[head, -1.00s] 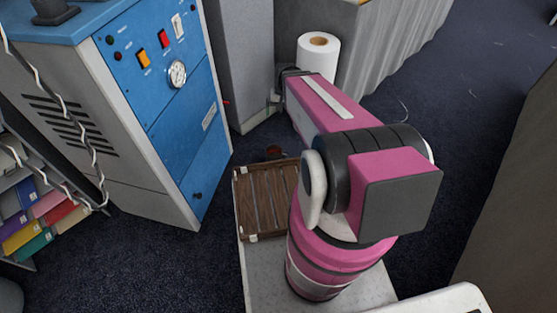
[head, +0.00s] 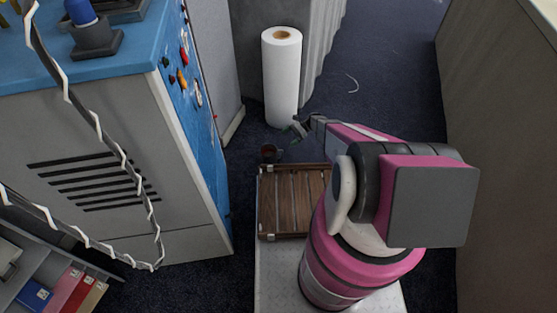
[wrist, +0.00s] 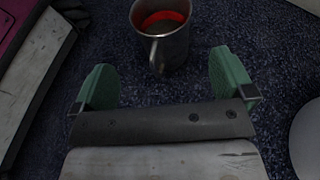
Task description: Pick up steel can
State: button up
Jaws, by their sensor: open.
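A steel can with a side handle and a reddish-orange inside (wrist: 162,35) is at the top middle of the wrist view. It stands upright with dark blue carpet around it. In the head view, a small dark reddish vessel (head: 269,153) just past the slatted wooden rack looks like the same can. My gripper (wrist: 164,75) is open and empty, its green fingers wide apart. The can is ahead of the fingers, about midway between them, and nothing is held. In the head view my gripper (head: 297,130) is small, just above and right of the can.
A tall white paper roll (head: 282,85) stands close beyond my gripper. A grey and blue cabinet (head: 120,150) is at the left, with a looped cord hanging before it. A grey-brown panel (head: 500,140) bounds the right. Open carpet (head: 375,80) lies at the back.

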aim_at(274, 148)
jog(key=x, duration=1)
jog(key=shift+s+f, duration=0.15)
jog(key=shift+f, duration=0.2)
jog(key=c, duration=0.9)
jog(key=shift+c, duration=0.2)
jog(key=shift+r, duration=0.2)
